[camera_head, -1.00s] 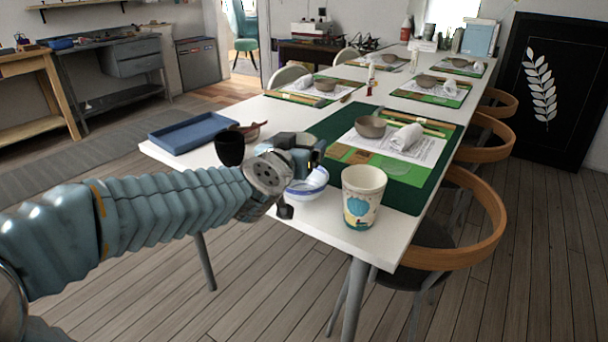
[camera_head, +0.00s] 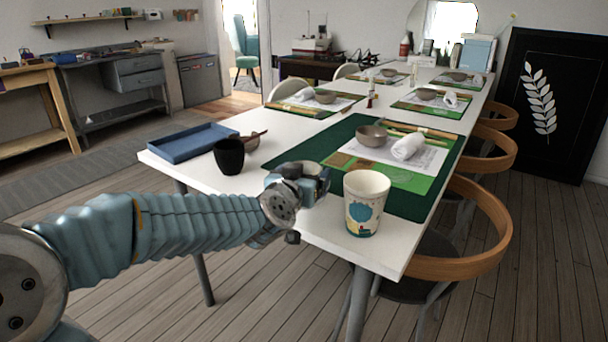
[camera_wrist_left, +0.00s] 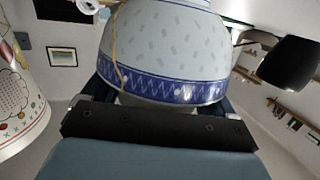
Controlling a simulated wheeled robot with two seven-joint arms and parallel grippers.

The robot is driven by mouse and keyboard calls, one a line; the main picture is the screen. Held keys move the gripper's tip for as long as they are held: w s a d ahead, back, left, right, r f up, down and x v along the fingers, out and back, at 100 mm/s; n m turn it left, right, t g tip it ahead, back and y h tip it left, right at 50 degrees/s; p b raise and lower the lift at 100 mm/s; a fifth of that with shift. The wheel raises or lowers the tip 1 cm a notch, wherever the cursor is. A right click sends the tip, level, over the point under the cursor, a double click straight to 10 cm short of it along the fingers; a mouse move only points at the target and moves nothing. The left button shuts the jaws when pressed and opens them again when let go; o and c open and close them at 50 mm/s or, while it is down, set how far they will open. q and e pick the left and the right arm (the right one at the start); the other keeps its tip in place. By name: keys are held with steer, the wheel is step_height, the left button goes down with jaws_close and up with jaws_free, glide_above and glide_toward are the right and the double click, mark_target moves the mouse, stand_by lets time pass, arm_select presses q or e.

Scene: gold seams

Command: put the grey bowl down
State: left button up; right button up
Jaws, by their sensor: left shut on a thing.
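The grey bowl (camera_wrist_left: 175,45) fills the middle of the left wrist view. It is pale grey with darker flecks, a blue patterned band and a thin gold seam. My left gripper (camera_head: 312,186) is shut on it, with the dark fingers at either side of the bowl. In the head view the gripper is over the near edge of the white table (camera_head: 335,237), between a black cup and a patterned cup. There the hand hides most or all of the bowl, so I cannot tell whether it touches the table. My right gripper is not in view.
The patterned cup (camera_head: 367,203) stands close right of the gripper, and the black cup (camera_head: 229,156) to its left. A blue tray (camera_head: 190,143) lies beyond. A green mat (camera_head: 405,203) holds another bowl (camera_head: 371,136) and a rolled white cloth (camera_head: 408,146). Chairs line the right side.

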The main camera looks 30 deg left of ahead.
arm_select(q)
steer(key=shift+f, duration=0.4)
steer(key=o, duration=0.9)
steer(key=shift+s+f, duration=0.1)
steer(key=shift+f, duration=0.05)
steer(key=shift+r, duration=0.2)
steer(key=shift+r+p, duration=0.5)
steer(key=shift+r, duration=0.05)
steer(key=p+v, duration=0.1)
steer(key=v, duration=1.1)
steer(key=shift+d, duration=0.1)
